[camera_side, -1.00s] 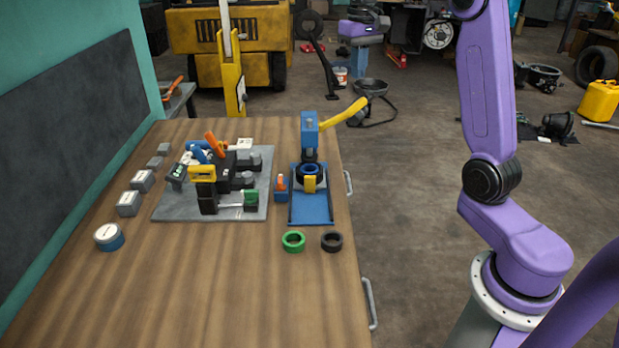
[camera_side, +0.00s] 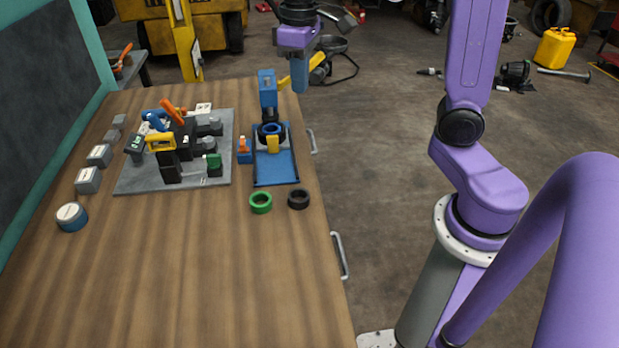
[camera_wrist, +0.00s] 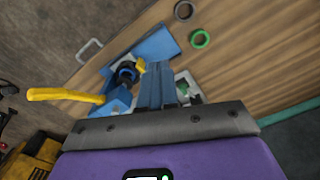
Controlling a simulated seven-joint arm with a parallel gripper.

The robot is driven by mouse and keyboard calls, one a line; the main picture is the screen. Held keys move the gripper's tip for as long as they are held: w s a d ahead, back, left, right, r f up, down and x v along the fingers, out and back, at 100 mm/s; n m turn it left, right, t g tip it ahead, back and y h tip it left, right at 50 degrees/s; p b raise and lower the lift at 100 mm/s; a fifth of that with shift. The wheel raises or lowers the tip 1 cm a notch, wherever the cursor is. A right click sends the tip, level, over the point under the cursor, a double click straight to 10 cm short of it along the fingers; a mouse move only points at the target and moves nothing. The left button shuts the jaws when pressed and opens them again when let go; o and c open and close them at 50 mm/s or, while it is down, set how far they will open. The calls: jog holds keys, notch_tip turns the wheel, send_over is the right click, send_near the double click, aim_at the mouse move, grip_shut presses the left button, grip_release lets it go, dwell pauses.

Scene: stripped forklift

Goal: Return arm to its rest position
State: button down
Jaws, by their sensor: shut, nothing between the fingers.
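My gripper (camera_side: 300,80) is shut and empty. In the side view its blue-grey fingers point down beside the yellow lever of a blue press (camera_side: 275,165), near the back right edge of the table; I cannot tell their exact gap to the lever. In the wrist view my shut fingers (camera_wrist: 157,85) are in the middle, with the press (camera_wrist: 157,45) above and left of them and its yellow lever (camera_wrist: 62,96) at the left. The fingers hide part of the table behind them. My purple arm stands to the right of the table.
A wooden table (camera_side: 200,270) holds a grey board (camera_side: 130,180) with several tools, a green ring (camera_side: 261,202), a black ring (camera_side: 299,199) and several small boxes with a round tin (camera_side: 71,216) at the left. The front of the table is bare. A yellow forklift stands behind.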

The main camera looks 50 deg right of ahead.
jog(key=s+a+f+n, duration=0.1)
jog(key=s+f+n, duration=0.3)
jog(key=s, duration=0.7)
jog(key=s+a+f+n, duration=0.2)
jog(key=s+f+n, duration=0.2)
jog(key=s, duration=0.7)
jog(key=shift+s+n, duration=0.3)
jog(key=shift+a, duration=0.1)
